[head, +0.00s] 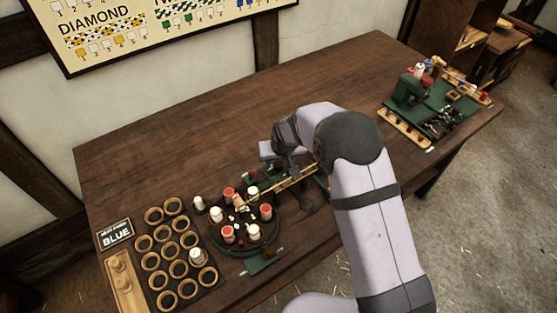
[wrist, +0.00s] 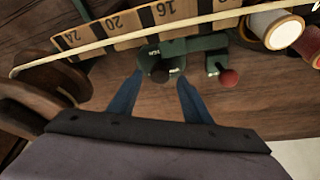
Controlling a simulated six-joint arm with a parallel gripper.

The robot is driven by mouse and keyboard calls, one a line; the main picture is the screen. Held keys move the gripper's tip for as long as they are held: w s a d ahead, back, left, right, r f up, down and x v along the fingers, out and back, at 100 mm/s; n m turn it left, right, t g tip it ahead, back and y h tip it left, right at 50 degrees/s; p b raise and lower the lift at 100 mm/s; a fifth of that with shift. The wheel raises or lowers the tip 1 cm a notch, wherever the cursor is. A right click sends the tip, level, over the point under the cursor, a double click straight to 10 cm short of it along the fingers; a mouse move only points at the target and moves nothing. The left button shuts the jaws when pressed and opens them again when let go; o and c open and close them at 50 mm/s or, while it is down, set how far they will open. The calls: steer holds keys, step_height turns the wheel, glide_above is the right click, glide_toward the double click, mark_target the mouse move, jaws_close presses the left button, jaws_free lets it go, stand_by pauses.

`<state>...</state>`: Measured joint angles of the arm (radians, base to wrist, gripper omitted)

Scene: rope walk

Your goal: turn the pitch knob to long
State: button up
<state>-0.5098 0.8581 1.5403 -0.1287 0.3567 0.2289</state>
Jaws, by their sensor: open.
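In the wrist view a small dark knob (wrist: 158,74) sits on a green bracket with tiny pale labels, too small to read surely; it looks like the pitch knob. Its pointer direction cannot be told. My gripper (wrist: 162,80) is open, with its two blue fingers either side of the knob in the picture; whether they touch it cannot be told. A red ball-ended lever (wrist: 229,78) stands just right of it. In the head view my gripper (head: 288,160) is over the middle of the bench, and my arm hides the knob.
A numbered wooden scale (wrist: 125,25) and a pale cord (wrist: 100,42) run behind the knob. The round green stand (head: 218,238) carries red and white spools. A rack of rings (head: 160,268) is at left, a green machine (head: 408,90) at right. The back left bench is clear.

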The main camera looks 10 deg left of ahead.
steer(key=shift+x, duration=0.95)
steer(key=c, duration=1.1)
steer(key=shift+o, duration=0.2)
